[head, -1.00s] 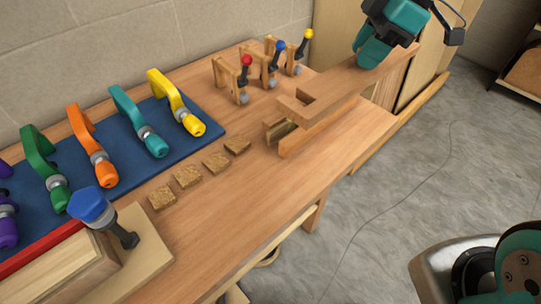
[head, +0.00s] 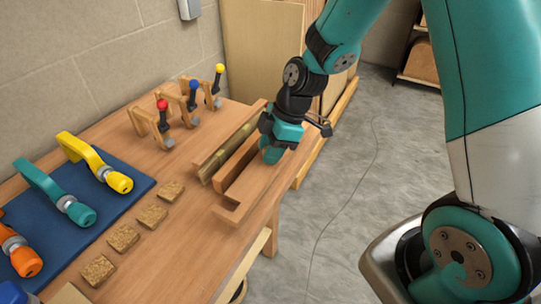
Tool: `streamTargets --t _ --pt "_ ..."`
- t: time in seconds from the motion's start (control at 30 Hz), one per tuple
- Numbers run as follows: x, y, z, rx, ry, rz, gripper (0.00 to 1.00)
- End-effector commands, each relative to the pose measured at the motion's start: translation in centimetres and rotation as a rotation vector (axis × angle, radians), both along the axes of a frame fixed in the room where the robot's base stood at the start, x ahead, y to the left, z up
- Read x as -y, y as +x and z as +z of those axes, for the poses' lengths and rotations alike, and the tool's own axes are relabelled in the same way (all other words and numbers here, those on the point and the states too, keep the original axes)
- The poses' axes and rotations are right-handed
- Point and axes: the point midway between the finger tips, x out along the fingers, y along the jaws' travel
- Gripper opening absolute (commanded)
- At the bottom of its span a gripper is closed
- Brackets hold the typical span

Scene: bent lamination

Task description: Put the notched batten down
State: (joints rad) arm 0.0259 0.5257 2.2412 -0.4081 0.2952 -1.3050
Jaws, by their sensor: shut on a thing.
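The notched batten (head: 252,191) is a long light-wood bar with a square cut-out near its close end. It lies lengthwise along the bench's right front edge, low over or on the top; I cannot tell whether it touches. My gripper (head: 270,155) is shut on its far part, coming from above, and hides that stretch. Just left of the batten is the wooden bending form (head: 222,152), with a dark olive strip along its side.
The bench (head: 185,225) carries several cork pads (head: 152,215) left of the batten. Clamps lie on a blue mat (head: 95,215). Toggle clamps (head: 190,105) with red, blue and yellow knobs stand behind. Bare bench top lies between pads and batten.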

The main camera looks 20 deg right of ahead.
Motion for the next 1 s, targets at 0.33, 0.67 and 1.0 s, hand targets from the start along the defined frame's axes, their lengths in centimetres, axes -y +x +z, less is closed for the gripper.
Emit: streamTargets --t 0.33,0.67,1.0 --pt "0.0 0.0 -2.4 0.0 0.0 0.0 0.0" --pt "0.0 0.0 -2.7 -0.001 0.0 -0.001 0.56" --pt "0.1 0.0 -2.1 0.001 0.0 -0.001 0.56"
